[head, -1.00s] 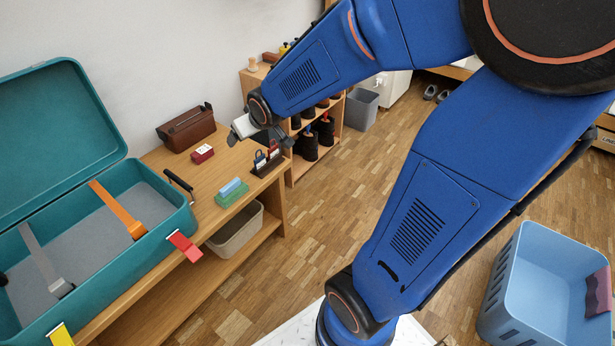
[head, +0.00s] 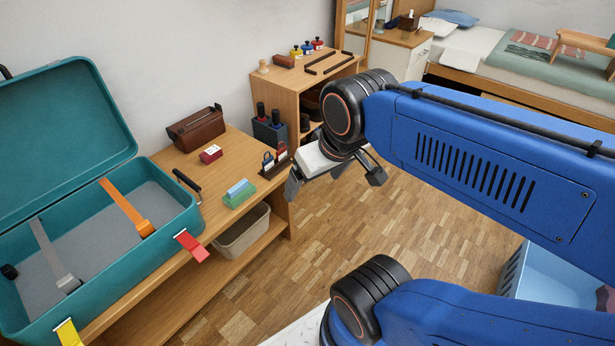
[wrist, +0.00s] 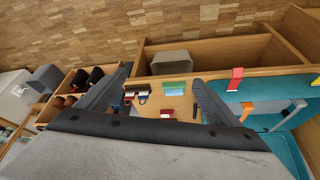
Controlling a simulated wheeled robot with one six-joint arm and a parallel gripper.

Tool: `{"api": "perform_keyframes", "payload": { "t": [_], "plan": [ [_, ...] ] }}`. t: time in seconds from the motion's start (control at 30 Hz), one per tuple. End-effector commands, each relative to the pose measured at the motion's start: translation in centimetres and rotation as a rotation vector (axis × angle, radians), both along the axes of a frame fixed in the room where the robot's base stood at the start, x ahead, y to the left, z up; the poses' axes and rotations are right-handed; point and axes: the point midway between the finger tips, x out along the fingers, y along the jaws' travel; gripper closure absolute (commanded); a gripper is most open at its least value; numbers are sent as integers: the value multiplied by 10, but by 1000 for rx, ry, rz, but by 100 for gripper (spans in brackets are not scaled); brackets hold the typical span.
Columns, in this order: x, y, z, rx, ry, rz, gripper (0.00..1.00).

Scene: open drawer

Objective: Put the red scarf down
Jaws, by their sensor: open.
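My gripper (head: 334,182) is open with nothing between its fingers. In the head view it hangs over the floor, just right of the low wooden bench. The wrist view shows its two fingers (wrist: 162,75) spread apart, with the bench beyond them. I see no cloth that I can surely call the red scarf. A dark reddish cloth (head: 606,300) shows at the blue basket (head: 515,270), mostly cut off and partly hidden by my arm. A red-patterned cloth (head: 530,40) lies on the bed at the back right.
An open teal suitcase (head: 175,220) with straps stands on the bench (head: 225,240). A wooden shelf (head: 285,90) stands behind my gripper.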

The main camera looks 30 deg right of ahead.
Motion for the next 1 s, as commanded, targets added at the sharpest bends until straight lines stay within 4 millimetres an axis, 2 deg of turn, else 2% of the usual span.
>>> {"api": "perform_keyframes", "payload": {
  "t": [0.17,0.27,0.33,0.67,1.0],
  "plan": [
    [-1,0,0,1,3,0,14],
    [8,-1,-1,-2,-5,0,14],
    [22,-2,-1,-8,-19,0,14],
    [126,-7,-9,-48,-140,17,14],
    [231,-4,-32,-69,-273,58,14]
  ]
}}
